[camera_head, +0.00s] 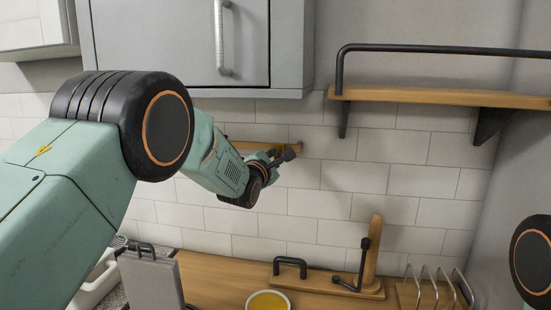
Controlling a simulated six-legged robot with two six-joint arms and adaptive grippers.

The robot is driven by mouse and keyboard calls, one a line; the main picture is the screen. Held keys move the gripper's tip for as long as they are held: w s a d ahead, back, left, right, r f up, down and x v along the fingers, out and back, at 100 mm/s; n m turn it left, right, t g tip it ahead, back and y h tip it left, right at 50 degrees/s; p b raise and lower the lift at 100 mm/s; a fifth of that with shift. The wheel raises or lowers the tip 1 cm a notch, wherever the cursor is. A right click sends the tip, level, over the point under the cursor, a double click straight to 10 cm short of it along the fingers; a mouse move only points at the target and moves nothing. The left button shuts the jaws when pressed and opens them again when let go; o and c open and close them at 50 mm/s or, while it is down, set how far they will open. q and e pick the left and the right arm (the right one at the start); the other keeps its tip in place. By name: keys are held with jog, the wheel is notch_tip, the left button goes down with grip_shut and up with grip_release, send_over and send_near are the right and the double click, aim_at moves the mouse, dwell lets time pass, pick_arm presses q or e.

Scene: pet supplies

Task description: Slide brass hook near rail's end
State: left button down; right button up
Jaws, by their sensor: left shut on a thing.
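A short wooden rail (240,145) is fixed to the tiled wall below the grey cabinet. Its right end shows just past my gripper, and its left part is hidden behind my arm. A small brass hook (279,150) is at the rail near that right end, mostly hidden by the gripper. My left gripper (286,156) reaches up to the rail from the left and is shut on the brass hook. Only a joint of my right arm shows at the right edge; its gripper is out of view.
A wooden shelf (440,96) with a black rail juts from the wall at upper right. The grey cabinet (180,45) hangs above. The wall right of the rail is bare.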

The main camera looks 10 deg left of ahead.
pick_arm(q)
jog(key=shift+d+r, duration=0.1)
jog(key=shift+d, duration=0.35)
jog(key=c, duration=1.9)
grip_release()
jog(key=shift+a, duration=0.3)
jog(key=o, duration=0.3)
jog(key=shift+s+a, duration=0.1)
jog(key=shift+a, duration=0.1)
jog(key=shift+o, duration=0.8)
jog(key=shift+d, duration=0.35)
jog(key=shift+s+a, duration=0.15)
jog(key=shift+a, duration=0.05)
jog(key=s+a, duration=0.1)
jog(key=s, duration=1)
jog(key=shift+s, duration=0.35)
pick_arm(e)
jog(key=shift+d, duration=0.2)
